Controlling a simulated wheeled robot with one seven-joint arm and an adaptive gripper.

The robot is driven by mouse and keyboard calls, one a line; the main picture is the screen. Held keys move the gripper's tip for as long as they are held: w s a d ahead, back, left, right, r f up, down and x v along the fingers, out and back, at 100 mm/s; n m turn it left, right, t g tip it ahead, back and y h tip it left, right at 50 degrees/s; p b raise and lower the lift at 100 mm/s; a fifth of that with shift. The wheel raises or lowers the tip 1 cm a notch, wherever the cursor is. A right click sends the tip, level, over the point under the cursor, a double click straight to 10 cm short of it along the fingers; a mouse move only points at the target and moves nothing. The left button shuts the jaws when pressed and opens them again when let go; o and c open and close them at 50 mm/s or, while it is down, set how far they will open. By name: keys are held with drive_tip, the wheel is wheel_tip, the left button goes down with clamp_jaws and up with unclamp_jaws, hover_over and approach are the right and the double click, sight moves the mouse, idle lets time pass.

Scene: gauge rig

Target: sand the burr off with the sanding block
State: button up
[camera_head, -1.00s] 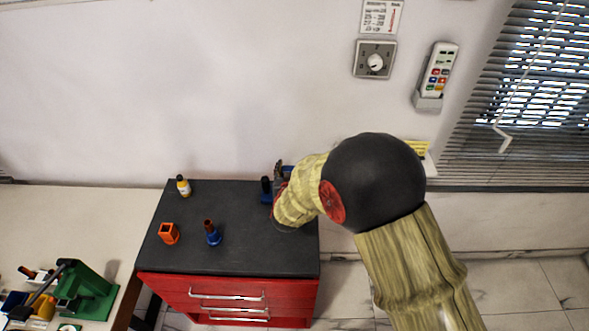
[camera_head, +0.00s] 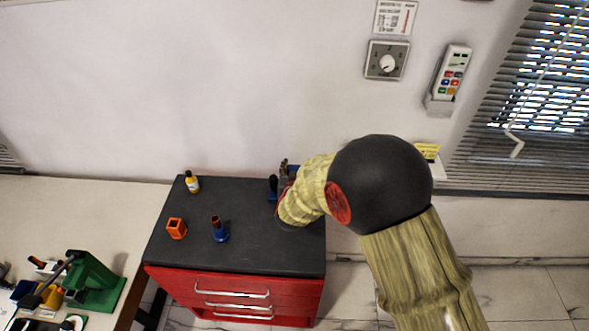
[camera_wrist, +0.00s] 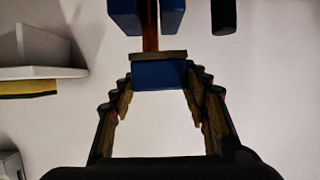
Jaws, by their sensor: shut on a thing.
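The sanding block (camera_wrist: 160,75) is blue with a brownish face on its far side. In the wrist view my gripper (camera_wrist: 158,82) is shut on it, one finger at each side. Just beyond the block, a thin brown strip (camera_wrist: 151,28) stands between two blue jaws (camera_wrist: 122,14). The strip's near end meets the brownish face in the picture; I cannot tell whether they touch. No burr can be made out. In the head view my arm hides most of the gripper and the block, at the right back of the dark cabinet top (camera_head: 250,255).
A yellow bottle (camera_head: 192,183), an orange square holder (camera_head: 176,229) and a blue piece with a brown top (camera_head: 219,230) stand left on the cabinet. A black-handled item (camera_head: 272,186) is close beside my gripper. A green press (camera_head: 95,283) stands on the left table. The wall is behind.

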drive_tip(key=shift+s+d+f, duration=0.2)
drive_tip(key=shift+d+f, duration=0.2)
drive_tip(key=shift+d, duration=0.1)
drive_tip(key=shift+r, duration=0.1)
wheel_tip(320, 180, up, 6)
drive_tip(key=d+p, duration=0.2)
drive_tip(key=d, duration=0.1)
drive_tip(key=shift+w+f+p, duration=0.2)
drive_tip(key=shift+f+p, duration=0.05)
drive_tip(key=shift+p, duration=0.15)
drive_tip(key=shift+a+f+b, duration=0.15)
drive_tip(key=shift+b, duration=0.2)
